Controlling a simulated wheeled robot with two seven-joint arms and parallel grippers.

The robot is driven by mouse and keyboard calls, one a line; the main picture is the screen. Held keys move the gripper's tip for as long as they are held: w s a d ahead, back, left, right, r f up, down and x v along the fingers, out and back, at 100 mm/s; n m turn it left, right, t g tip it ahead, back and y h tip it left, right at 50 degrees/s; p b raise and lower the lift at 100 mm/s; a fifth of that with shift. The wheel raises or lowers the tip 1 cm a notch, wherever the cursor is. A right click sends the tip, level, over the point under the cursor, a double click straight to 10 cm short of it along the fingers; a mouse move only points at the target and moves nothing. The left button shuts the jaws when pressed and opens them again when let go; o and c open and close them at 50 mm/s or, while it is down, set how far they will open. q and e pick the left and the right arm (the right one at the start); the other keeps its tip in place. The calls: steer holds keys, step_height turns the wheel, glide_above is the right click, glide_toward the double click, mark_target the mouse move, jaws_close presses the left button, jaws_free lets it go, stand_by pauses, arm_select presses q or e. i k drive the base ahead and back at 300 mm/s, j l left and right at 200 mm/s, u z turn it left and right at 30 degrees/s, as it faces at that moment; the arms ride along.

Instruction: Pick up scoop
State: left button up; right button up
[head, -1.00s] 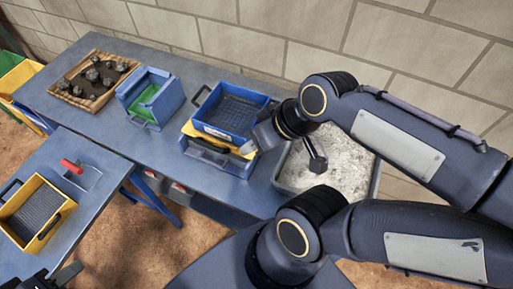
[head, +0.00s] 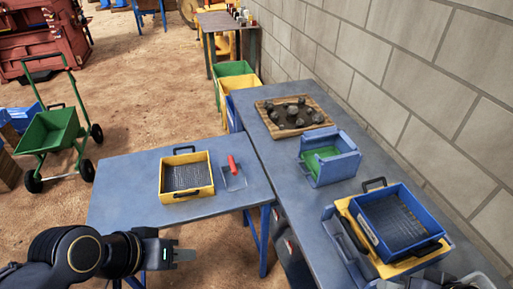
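The scoop (head: 234,178) lies on the left blue table. It has a red handle and a flat pan that looks clear or pale metal, beside the yellow tray. My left gripper (head: 187,256) is at the bottom of the head view, at the near edge of this table, to the lower left of the scoop and apart from it. Its fingers are seen side-on, so I cannot tell whether they are open or shut.
The yellow tray (head: 170,192) with a grey mesh stands left of the scoop. The long table (head: 288,150) holds a wooden tray of rocks (head: 265,118), a blue box with green inside (head: 345,167) and a blue sieve tray (head: 371,213). A green cart (head: 48,130) stands left.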

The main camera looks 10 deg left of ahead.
mark_target(233, 171)
steer(key=j+z, duration=0.9)
steer(key=j, duration=0.25)
steer(key=j+z, duration=0.45)
steer(key=k+j, duration=0.05)
steer(key=j, duration=0.05)
